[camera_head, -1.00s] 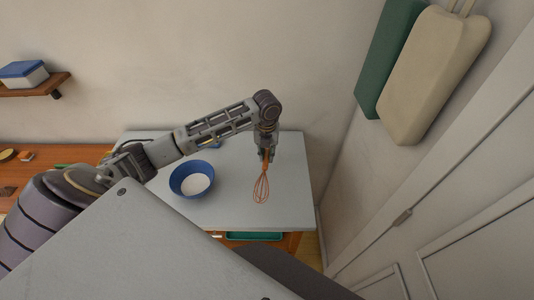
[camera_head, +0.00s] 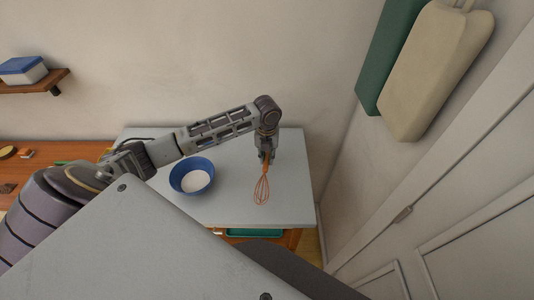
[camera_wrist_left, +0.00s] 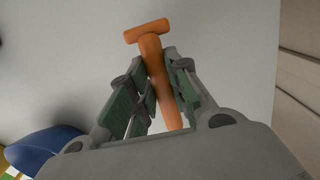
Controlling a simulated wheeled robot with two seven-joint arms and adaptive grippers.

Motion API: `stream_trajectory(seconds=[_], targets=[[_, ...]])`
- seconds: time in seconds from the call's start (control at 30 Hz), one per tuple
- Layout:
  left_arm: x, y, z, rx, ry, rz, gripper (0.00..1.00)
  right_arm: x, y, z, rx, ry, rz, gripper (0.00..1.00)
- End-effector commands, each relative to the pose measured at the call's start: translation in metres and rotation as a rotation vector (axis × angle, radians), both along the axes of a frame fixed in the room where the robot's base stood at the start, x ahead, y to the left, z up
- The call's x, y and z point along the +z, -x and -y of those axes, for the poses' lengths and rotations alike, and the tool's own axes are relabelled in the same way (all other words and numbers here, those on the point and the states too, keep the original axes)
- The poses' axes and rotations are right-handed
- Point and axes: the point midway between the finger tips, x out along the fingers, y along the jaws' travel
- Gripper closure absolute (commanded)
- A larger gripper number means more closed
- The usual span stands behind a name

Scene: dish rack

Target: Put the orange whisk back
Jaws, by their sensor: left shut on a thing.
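The orange whisk (camera_head: 262,188) is in my left gripper (camera_head: 266,156), its wire loops pointing towards the front of the grey table. In the left wrist view the whisk's orange handle (camera_wrist_left: 157,70) runs between the green-padded fingers of the left gripper (camera_wrist_left: 158,98), tilted, with its T-shaped end beyond them. The gripper is shut on the handle. I cannot tell whether the whisk touches the tabletop. My right gripper is not in view.
A blue bowl (camera_head: 192,176) with white inside stands on the grey table (camera_head: 225,210), left of the whisk. It also shows in the left wrist view (camera_wrist_left: 45,147). A green tray (camera_head: 250,232) sits below the table's front edge. The table's right part is clear.

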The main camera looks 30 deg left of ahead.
Motion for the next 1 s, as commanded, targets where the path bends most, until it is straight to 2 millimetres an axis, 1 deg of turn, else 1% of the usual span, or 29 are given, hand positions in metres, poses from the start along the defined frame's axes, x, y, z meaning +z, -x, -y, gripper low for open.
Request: stream_trajectory(seconds=[0.3, 0.5, 0.7, 1.0], targets=[[-0.021, 0.000, 0.000, 0.000, 0.000, -0.001, 1.00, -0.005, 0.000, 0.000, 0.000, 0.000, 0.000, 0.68], [-0.029, 0.000, 0.000, 0.000, 0.000, -0.001, 1.00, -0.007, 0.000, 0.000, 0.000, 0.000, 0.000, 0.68], [-0.033, 0.000, 0.000, 0.000, 0.000, 0.000, 1.00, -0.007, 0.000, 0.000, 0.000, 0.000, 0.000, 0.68], [-0.033, 0.000, 0.000, 0.000, 0.000, 0.000, 1.00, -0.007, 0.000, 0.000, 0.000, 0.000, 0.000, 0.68]])
